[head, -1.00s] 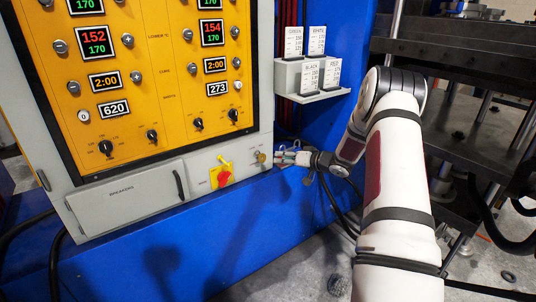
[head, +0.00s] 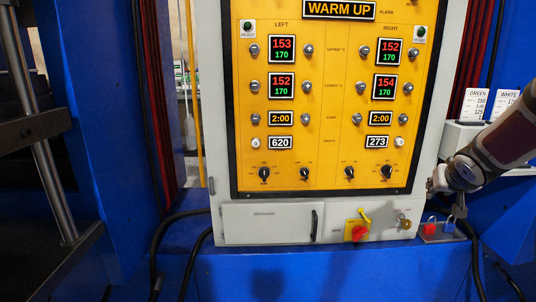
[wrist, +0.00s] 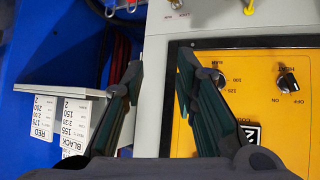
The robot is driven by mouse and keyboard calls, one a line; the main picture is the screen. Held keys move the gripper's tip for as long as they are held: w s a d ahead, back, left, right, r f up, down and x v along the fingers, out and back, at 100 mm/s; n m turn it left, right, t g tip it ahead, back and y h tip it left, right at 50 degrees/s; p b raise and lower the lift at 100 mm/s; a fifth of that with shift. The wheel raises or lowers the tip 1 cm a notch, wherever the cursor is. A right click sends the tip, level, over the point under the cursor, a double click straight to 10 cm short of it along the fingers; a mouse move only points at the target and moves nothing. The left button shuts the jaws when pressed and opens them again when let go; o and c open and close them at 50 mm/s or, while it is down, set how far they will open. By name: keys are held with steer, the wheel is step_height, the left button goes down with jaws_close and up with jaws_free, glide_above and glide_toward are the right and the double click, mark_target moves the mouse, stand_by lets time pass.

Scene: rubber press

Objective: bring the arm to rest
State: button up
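My gripper (wrist: 158,75) shows in the wrist view with its two dark fingers apart and nothing between them. It is in front of the right edge of the control panel (wrist: 225,80), with the panel on one side and the card shelf on the other. In the head view my arm comes in from the right edge and ends beside the cabinet's lower right side. The fingers cannot be made out clearly there.
The cabinet has a red rotary switch (head: 355,231) and a brass key switch (head: 404,223). Red (head: 430,229) and blue (head: 450,224) padlocks sit just right of it. Label cards (head: 475,105) stand on a shelf at right. A dark press frame (head: 40,130) is at left.

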steer(key=s+a+r+g, duration=0.2)
steer(key=s+a+r, duration=0.2)
steer(key=s+a, duration=0.5)
steer(key=s+a+f+n+g+y, duration=0.15)
steer(key=s+a, duration=0.35)
steer(key=s, duration=0.7)
steer(key=s+a+f+n+g+y, duration=0.1)
steer(key=s+a+g, duration=0.2)
steer(key=s+a, duration=0.55)
steer(key=s+a+f+n+g+y, duration=0.1)
steer(key=s+a+g+y, duration=0.15)
steer(key=s, duration=1.15)
step_height(320, 180, up, 18)
steer(key=t+p, duration=0.3)
steer(key=p, duration=1.3)
steer(key=shift+w+t+h+p, duration=0.3)
steer(key=shift+t+h, duration=0.1)
steer(key=shift+o, duration=0.3)
steer(key=shift+a, duration=0.1)
